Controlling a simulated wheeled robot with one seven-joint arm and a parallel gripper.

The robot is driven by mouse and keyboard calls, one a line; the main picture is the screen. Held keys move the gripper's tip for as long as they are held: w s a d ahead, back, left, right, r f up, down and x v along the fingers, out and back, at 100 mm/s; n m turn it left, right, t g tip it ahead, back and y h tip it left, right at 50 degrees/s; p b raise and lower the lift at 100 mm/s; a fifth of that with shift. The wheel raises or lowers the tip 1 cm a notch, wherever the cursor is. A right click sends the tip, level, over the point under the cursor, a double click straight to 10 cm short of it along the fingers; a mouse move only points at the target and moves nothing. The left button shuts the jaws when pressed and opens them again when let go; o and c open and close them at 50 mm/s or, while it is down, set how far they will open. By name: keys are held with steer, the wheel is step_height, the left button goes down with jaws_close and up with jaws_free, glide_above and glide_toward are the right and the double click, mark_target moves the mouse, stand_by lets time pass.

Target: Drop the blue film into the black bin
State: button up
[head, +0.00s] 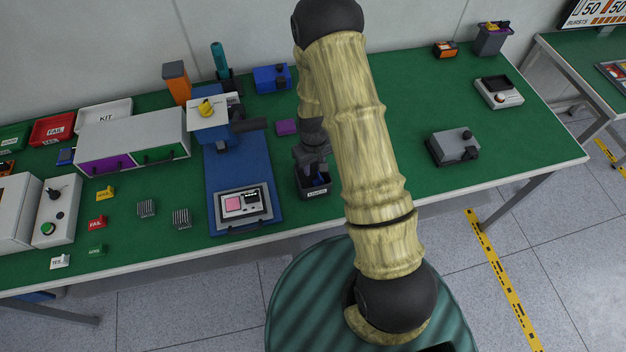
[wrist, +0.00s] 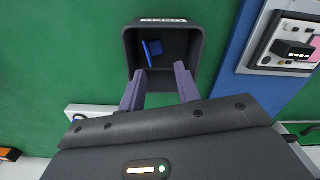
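The black bin (head: 318,193) stands on the green table near its front edge, right of the blue base plate. In the wrist view the bin (wrist: 196,45) opens toward the camera, with a white label on its rim. The small blue film (wrist: 153,49) shows inside the bin's outline, tilted, beyond my fingertips and apart from them. I cannot tell whether it touches the bin floor. My gripper (wrist: 160,70) is open, its two fingers spread and empty over the bin's opening. In the head view my gripper (head: 312,165) is just above the bin, partly hidden by my arm.
A blue-based device with a small screen (head: 243,203) stands close left of the bin. A purple block (head: 287,127) lies behind it. A grey box with a black knob (head: 453,147) sits to the right. The table right of my arm is mostly clear.

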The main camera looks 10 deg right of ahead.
steer(key=shift+r, duration=0.15)
step_height(320, 180, up, 17)
steer(key=b, duration=0.3)
stand_by(0.6)
steer(key=shift+a, duration=0.1)
stand_by(0.5)
steer(key=s+d+r+m+t, duration=0.1)
steer(key=s+r+m+t, duration=0.1)
steer(key=s, duration=1.2)
step_height(320, 180, up, 2)
steer(key=shift+d+r+m+t, duration=0.15)
steer(key=shift+d+m+t, duration=0.15)
steer(key=shift+m, duration=0.2)
